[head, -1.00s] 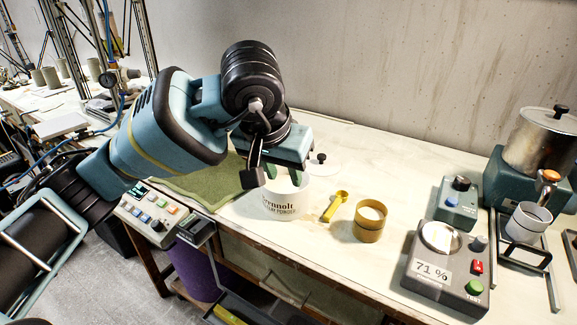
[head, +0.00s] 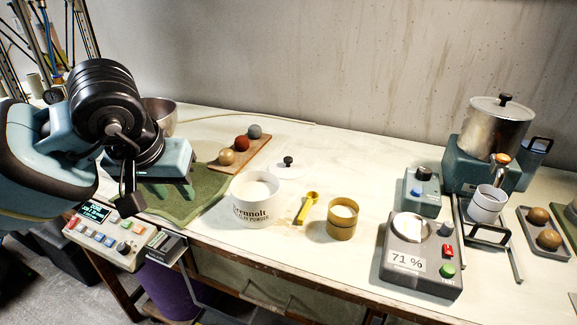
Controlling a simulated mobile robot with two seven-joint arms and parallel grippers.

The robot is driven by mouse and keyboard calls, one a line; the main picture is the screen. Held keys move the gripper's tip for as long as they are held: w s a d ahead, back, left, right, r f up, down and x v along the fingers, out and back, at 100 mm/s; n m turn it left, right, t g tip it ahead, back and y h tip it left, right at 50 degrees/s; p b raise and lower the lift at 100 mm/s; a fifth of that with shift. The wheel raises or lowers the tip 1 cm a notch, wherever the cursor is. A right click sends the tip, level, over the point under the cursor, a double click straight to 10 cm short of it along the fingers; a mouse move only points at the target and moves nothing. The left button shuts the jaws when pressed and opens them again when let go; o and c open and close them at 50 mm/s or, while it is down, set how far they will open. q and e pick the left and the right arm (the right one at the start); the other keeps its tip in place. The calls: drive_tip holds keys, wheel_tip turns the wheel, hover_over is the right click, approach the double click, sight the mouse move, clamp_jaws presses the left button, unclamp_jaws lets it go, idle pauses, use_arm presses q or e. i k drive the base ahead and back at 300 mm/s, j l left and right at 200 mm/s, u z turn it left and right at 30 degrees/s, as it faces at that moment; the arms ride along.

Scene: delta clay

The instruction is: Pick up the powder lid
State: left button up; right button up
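The powder lid (head: 287,173) is a white disc with a black knob. It lies on the table just behind and right of the white powder tub (head: 257,208). The tub stands uncovered, with pale powder inside. My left gripper (head: 152,184) is at the left, over the green cloth and the button panel, well apart from the lid and holding nothing that I can see. Its fingers are mostly hidden behind its own body, so their opening does not show. My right gripper is out of view.
A yellow scoop (head: 307,207) and a brass-coloured cup (head: 342,220) stand right of the tub. A wooden board (head: 240,155) with several balls lies left of the lid. A scale (head: 420,262) reads 71 %. The table behind the lid is clear.

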sight(287, 168)
drive_tip(key=i+z, duration=0.4)
drive_tip(key=i+j+z, duration=0.15)
drive_tip(key=z, duration=0.3)
drive_tip(key=i, duration=0.1)
